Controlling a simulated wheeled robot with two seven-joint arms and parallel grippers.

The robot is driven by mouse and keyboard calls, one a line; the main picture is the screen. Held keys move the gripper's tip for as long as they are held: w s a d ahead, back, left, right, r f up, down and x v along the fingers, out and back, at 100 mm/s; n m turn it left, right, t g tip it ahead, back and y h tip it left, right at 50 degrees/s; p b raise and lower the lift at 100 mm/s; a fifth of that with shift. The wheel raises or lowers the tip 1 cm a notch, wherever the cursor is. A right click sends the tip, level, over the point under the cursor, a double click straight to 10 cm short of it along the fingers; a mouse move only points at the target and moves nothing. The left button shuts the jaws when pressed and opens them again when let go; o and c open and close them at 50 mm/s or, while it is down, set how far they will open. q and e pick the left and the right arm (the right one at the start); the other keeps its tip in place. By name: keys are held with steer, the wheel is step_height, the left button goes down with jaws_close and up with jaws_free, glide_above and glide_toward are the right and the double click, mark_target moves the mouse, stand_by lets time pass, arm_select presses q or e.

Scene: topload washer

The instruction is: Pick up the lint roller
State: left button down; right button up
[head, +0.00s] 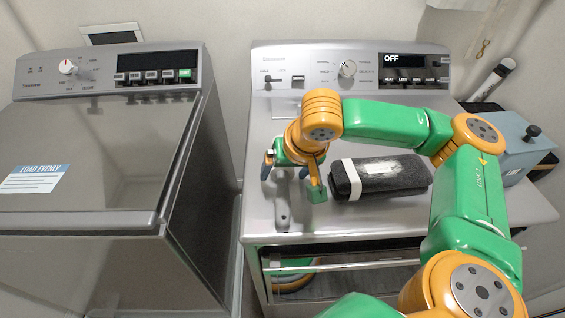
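A grey handle (283,214), which looks like that of the lint roller, lies on the top of the right-hand appliance (350,222), near its left front. It points toward the front edge. Its far end is hidden under my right gripper (292,178), and dark blue bits show on either side there. My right gripper is above that far end, with its fingers apart, one on the left and one with a green tip on the right. I cannot tell whether the fingers touch the roller. My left gripper is not in view.
A black case-like object with a white band (385,176) lies just right of the gripper. A grey-blue box with a black knob (522,150) and a white cylinder with a dark end (495,80) are at the right. A closed top-load washer (90,215) stands left, across a gap.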

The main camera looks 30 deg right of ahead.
mark_target(285, 173)
steer(key=shift+s+r, duration=0.1)
steer(key=c, duration=0.7)
jaws_close()
step_height(285, 173, up, 3)
steer(key=shift+r, duration=0.2)
steer(key=a+r, duration=0.1)
steer(key=s+r, duration=0.1)
steer(key=r, duration=0.1)
steer(key=s+a+r, duration=0.1)
steer(key=shift+s+a+r+p, duration=0.1)
steer(key=shift+a+r+p, duration=0.05)
steer(key=shift+a+p, duration=0.25)
steer(key=s+a+r, duration=0.5)
steer(key=s+a, duration=0.2)
steer(key=shift+s+a+r, duration=0.15)
steer(key=shift+a, duration=0.05)
